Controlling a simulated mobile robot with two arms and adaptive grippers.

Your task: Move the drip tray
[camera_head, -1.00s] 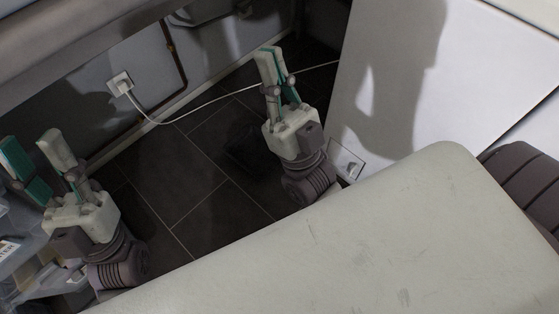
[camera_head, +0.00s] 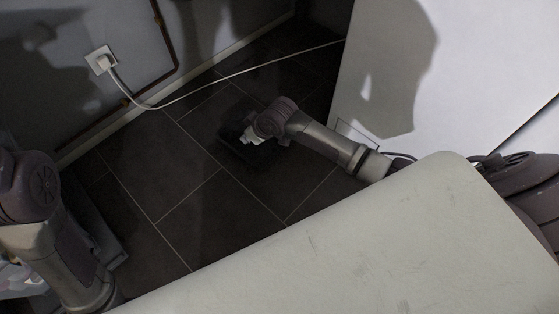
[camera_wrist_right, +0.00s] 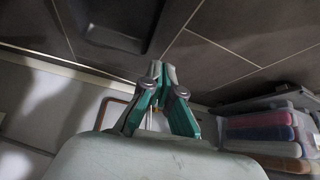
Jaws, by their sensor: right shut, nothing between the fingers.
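The drip tray (camera_head: 236,152) is a dark, shallow tray lying flat on the dark tiled floor, hard to tell from the tiles. In the right wrist view its rim (camera_wrist_right: 112,38) shows at the top, partly cut off by the frame edge. My right gripper (camera_wrist_right: 157,68) is shut and empty, its green-and-grey fingertips together, apart from the tray in that picture. In the head view my right gripper (camera_head: 252,138) is over the tray, mostly hidden by its own wrist; contact cannot be told. My left arm is at the left edge, its fingers out of sight.
A white appliance front (camera_head: 385,75) stands at the right. A white cable (camera_head: 235,75) runs from a wall socket (camera_head: 101,60) across the floor's far side. A pipe follows the wall. Colored boxes (camera_wrist_right: 262,135) stand on the right in the wrist view. Floor tiles at center are clear.

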